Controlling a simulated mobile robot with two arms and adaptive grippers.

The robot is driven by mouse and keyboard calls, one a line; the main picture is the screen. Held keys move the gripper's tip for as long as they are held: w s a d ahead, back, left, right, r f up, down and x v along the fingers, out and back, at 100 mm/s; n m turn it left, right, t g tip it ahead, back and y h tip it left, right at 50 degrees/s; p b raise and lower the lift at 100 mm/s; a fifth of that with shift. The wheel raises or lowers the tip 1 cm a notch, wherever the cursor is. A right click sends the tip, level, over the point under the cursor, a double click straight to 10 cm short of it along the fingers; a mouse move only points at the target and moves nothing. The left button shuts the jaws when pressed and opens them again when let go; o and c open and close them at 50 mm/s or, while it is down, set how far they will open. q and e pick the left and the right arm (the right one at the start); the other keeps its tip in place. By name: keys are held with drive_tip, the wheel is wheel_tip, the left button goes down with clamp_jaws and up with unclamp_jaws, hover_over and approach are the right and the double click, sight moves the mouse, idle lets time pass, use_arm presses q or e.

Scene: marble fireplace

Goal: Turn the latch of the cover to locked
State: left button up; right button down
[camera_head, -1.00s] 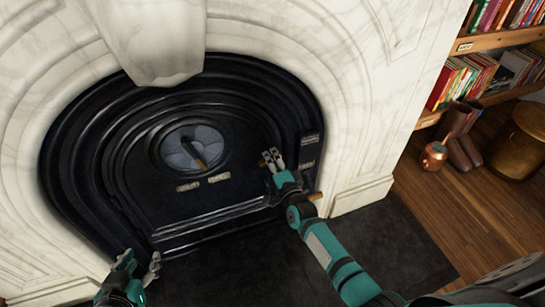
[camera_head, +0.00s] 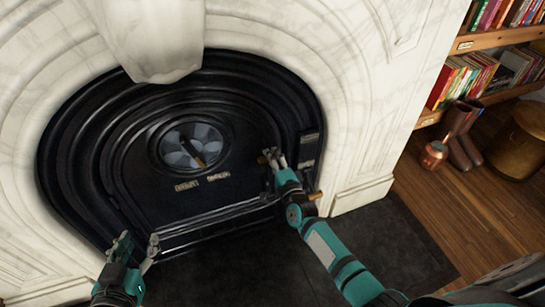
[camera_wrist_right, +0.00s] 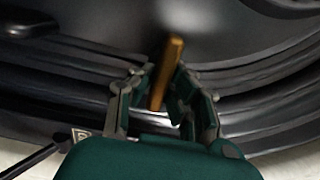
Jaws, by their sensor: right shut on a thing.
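The black fireplace cover (camera_head: 160,205) fills the arch in the head view. The latch's brass handle (camera_wrist_right: 172,60) stands between the fingers of my right gripper (camera_wrist_right: 160,95) in the right wrist view. In the head view my right gripper (camera_head: 273,157) is at the cover's right side, shut on the handle; a brass tip (camera_head: 262,159) shows just left of its fingers. The latch's base is hidden by the gripper. Two small label plates, upper (camera_head: 310,138) and lower (camera_head: 306,164), sit right of it, too small to read. My left gripper (camera_head: 140,241) is open and empty at the cover's lower left.
A round vent (camera_head: 175,158) with a brass lever (camera_head: 196,157) is in the cover's middle, above two label plates (camera_head: 187,185). A brass knob (camera_head: 315,196) shows beside my right wrist. Bookshelves (camera_head: 490,75), boots (camera_head: 459,140) and a copper pot (camera_head: 433,154) stand at right.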

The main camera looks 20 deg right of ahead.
drive_tip(key=shift+d+r, duration=0.1)
drive_tip(key=shift+r, duration=0.05)
drive_tip(key=c, duration=1.3)
unclamp_jaws()
drive_tip(key=shift+s, duration=0.35)
drive_tip(key=s, duration=1.1)
drive_tip(key=shift+s+d, duration=0.15)
drive_tip(key=shift+d, duration=0.05)
